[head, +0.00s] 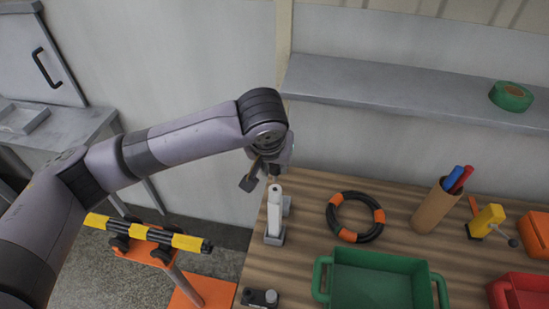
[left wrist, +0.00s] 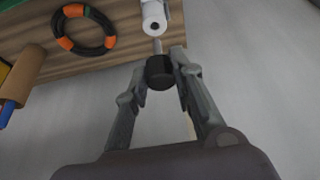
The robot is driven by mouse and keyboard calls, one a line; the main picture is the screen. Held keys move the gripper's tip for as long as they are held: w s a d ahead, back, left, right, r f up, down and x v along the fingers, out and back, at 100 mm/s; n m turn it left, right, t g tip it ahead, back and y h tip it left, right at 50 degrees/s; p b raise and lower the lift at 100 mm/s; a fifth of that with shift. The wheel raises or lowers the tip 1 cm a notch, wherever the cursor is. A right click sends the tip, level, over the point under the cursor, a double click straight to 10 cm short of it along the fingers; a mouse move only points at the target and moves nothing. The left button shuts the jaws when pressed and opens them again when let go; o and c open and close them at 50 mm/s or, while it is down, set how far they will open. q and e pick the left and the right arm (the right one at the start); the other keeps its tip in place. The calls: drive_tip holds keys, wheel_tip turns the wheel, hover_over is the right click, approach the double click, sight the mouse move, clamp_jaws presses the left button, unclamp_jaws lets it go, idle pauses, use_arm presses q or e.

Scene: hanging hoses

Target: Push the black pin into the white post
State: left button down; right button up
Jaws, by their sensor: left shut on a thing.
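The white post (head: 273,212) stands upright on a grey base at the left side of the wooden table. In the left wrist view, the white post (left wrist: 153,14) shows its end with a dark round hole. My left gripper (head: 265,172) is just above the top of the post. It is shut on the black pin (left wrist: 160,72), with a finger on each side of its thick black head. The pin's thin grey shaft points toward the hole. A small gap seems to lie between the shaft and the post. My right gripper is not in view.
A black and orange ring (head: 355,217) lies right of the post, with a green tray (head: 370,283) nearer the front. A cardboard pen holder (head: 433,210) stands farther right. A small dark device (head: 260,298) sits at the front left. A grey shelf (head: 400,95) runs along the wall.

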use_arm(q)
drive_tip(key=shift+f, duration=0.9)
drive_tip(key=shift+p, duration=0.3)
idle(0.7)
drive_tip(key=shift+r, duration=0.1)
drive_tip(key=shift+p, duration=0.45)
idle(0.5)
